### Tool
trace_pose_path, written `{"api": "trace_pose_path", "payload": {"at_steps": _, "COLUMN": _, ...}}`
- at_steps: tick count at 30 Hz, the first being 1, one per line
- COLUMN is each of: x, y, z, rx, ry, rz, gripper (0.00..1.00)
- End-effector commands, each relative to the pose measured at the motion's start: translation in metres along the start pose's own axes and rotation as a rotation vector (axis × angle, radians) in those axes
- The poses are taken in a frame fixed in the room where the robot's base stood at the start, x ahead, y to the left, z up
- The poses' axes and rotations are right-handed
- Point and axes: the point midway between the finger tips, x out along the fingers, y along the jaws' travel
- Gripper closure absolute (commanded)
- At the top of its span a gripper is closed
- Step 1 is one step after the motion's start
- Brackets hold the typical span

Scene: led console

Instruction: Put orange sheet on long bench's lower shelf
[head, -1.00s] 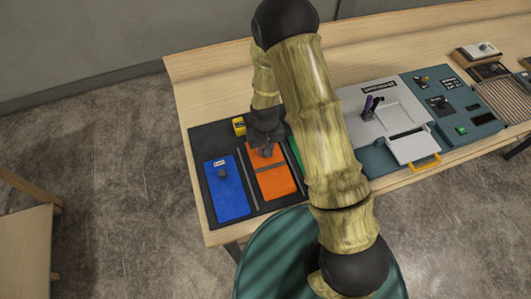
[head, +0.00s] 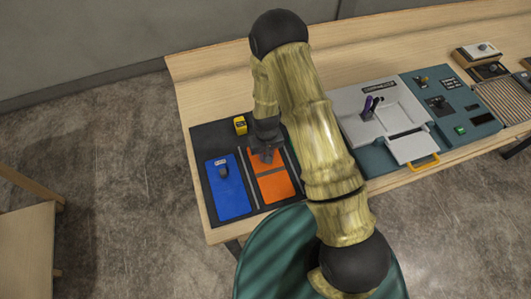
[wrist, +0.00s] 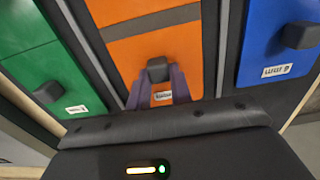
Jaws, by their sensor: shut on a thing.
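The orange sheet (head: 274,188) lies in the middle slot of a dark tray (head: 208,136) on the long wooden bench (head: 215,90). It has a grey band and a dark knob. My gripper (head: 266,155) is over its far end. In the wrist view the fingers (wrist: 158,88) are shut on the knob of the orange sheet (wrist: 150,48), next to a small white label. I cannot tell whether the sheet is lifted off the tray. The bench's lower shelf is not visible.
A blue sheet (head: 228,192) lies left of the orange one. A green sheet (wrist: 45,78) shows on the other side in the wrist view. A yellow block (head: 240,125) sits behind. A grey console (head: 375,118) stands right. A wooden piece of furniture (head: 25,235) stands at far left.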

Motion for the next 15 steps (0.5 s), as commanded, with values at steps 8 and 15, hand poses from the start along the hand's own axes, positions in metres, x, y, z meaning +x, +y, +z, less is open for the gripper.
{"api": "trace_pose_path", "payload": {"at_steps": 8, "x": 0.0003, "y": -0.0002, "z": 0.0, "rx": -0.001, "ry": 0.0, "rz": 0.0, "gripper": 0.57}}
{"api": "trace_pose_path", "payload": {"at_steps": 15, "x": -0.0038, "y": -0.0011, "z": -0.0001, "rx": -0.003, "ry": 0.0, "rz": 0.0, "gripper": 0.57}}
